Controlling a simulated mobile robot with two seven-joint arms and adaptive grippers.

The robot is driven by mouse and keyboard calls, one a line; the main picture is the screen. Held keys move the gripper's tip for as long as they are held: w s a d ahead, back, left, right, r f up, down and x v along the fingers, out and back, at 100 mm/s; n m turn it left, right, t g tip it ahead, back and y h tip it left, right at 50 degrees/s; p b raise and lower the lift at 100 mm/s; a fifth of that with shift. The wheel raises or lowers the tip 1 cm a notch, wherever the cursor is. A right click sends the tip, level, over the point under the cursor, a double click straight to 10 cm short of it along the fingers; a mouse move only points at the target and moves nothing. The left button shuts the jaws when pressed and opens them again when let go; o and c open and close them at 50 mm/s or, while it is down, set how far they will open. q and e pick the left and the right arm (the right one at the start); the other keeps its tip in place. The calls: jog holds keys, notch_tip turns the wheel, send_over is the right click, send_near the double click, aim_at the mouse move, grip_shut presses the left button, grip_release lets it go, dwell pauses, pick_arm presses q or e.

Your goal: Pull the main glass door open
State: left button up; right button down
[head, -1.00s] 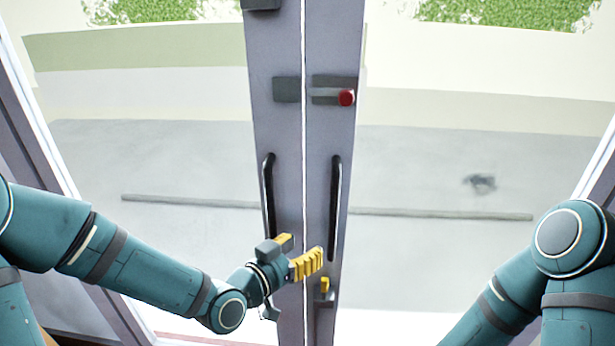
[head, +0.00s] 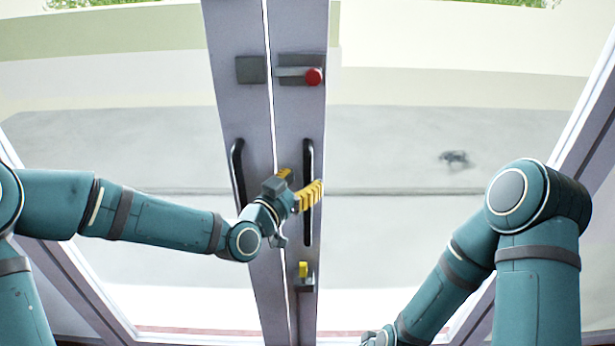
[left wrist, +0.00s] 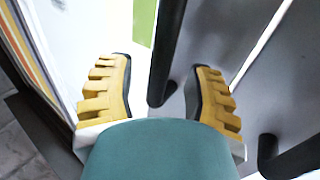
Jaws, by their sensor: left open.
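The main glass door has two leaves with grey-purple frames that meet at a bright seam. The right leaf (head: 296,120) bears a black vertical handle (head: 308,225), and the left leaf (head: 238,110) bears another (head: 237,170). My left gripper (head: 301,182) is open at the right handle, its yellow fingers near the bar's upper part. In the left wrist view a black handle bar (left wrist: 168,50) shows between the spread fingers (left wrist: 163,68), with a gap on both sides. A second bar (left wrist: 290,157) shows at lower right.
A red knob (head: 314,77) on a grey lock sits above the right handle. A yellow latch (head: 303,270) sits below it. Pale ground shows through the glass on both sides. My right arm is bent at the right, apart from the door.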

pick_arm(q)
jog(key=shift+x, duration=1.35)
grip_shut()
jog(key=shift+s, duration=0.1)
